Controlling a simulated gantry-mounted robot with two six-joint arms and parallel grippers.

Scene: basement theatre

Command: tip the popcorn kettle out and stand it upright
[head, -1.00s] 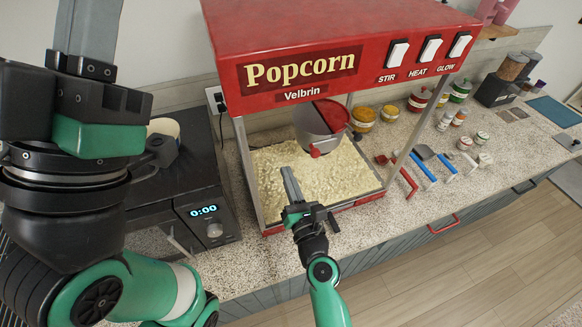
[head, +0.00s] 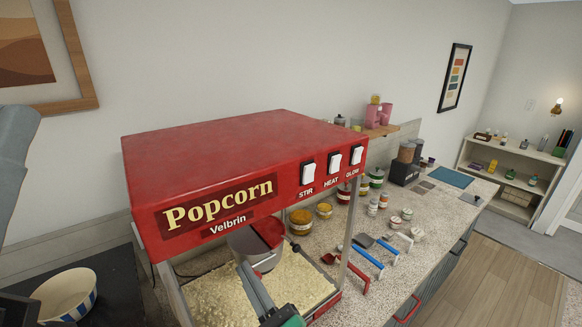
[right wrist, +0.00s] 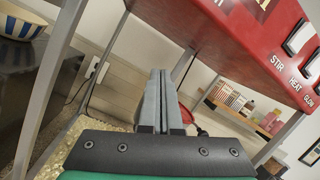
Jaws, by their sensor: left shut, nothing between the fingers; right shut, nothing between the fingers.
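The popcorn kettle (head: 248,250) hangs inside the red popcorn machine (head: 240,170). It is a grey pot with a red part on its right side. The machine's roof and my right fingers hide some of it, and I cannot tell its exact tilt. Popcorn (head: 215,295) covers the floor of the machine below it. My right gripper (head: 244,268) is shut and empty, its fingertips in front of the kettle's lower part; I cannot tell if they touch. The right wrist view shows the closed fingers (right wrist: 160,85) among the machine's posts.
A striped bowl (head: 66,297) stands on a dark appliance at lower left. The machine's front post (head: 345,262) stands right of the opening. Jars (head: 300,222) and coloured-handled scoops (head: 366,262) sit on the counter to the right.

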